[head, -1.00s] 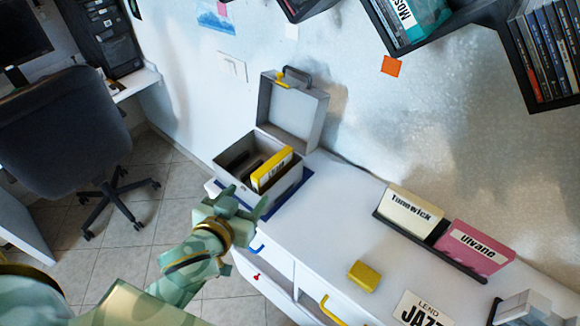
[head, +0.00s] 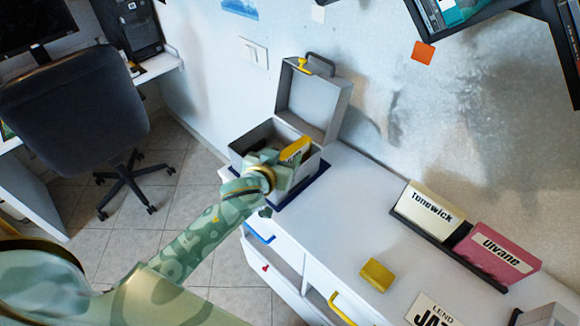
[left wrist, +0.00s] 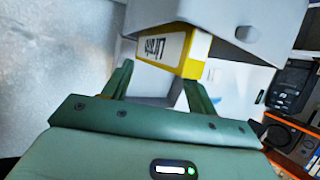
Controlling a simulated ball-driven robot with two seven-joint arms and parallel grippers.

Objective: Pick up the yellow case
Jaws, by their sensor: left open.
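The yellow case (head: 296,150) stands in the open grey box (head: 250,137) at the box's right side. Its white label with dark lettering and yellow edge show in the left wrist view (left wrist: 178,48). My left gripper (head: 282,166) is at the front of the box and hides part of the case and the box's inside. In the left wrist view, the fingers of my left gripper (left wrist: 160,82) are spread, with the case ahead, in line with the gap between them. I cannot tell whether they touch it. My right gripper is not in view.
The box's raised lid (head: 313,100) stands behind it near the wall. The white cabinet top (head: 350,210) bears a yellow block (head: 377,275) and a dark rack with a cream case (head: 428,207) and a pink case (head: 497,254). An office chair (head: 75,110) is at left.

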